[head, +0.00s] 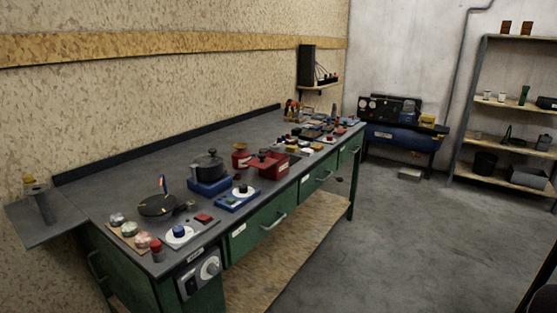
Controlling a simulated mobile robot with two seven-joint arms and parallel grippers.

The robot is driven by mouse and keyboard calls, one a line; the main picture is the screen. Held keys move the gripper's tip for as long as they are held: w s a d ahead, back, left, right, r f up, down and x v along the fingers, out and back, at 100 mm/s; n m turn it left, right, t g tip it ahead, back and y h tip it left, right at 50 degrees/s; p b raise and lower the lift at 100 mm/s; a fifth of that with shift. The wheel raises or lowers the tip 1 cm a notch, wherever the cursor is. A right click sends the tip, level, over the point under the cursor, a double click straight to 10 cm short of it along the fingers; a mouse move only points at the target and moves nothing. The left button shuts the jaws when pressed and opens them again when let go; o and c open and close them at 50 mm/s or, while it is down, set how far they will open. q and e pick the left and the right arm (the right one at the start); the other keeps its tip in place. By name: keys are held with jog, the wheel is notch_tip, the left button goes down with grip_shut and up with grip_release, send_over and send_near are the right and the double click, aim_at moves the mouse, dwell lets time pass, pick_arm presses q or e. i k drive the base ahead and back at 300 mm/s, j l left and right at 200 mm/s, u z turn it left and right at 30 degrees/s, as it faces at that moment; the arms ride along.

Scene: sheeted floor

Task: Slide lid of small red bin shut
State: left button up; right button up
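A small red box (269,166) stands near the front edge of the long grey-topped workbench (115,185), about midway along it. Dark shapes show on its top. I cannot tell whether they are a lid, or whether it is open. A smaller red container (241,157) stands just behind it to the left. Neither of my grippers is in view, and nothing of mine is seen touching the red box.
Left of the red box are a dark pot on a blue base (209,185), a blue unit with a dial (238,198) and a dark pan (157,205). Several small items crowd the bench's far end. A shelf rack (484,100) stands right. The floor (400,235) beside the bench is clear.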

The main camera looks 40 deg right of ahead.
aim_at(262, 162)
jog(key=z, duration=1.15)
jog(key=i+l, duration=1.75)
jog(key=i+l+z, duration=0.05)
jog(key=i, duration=0.05)
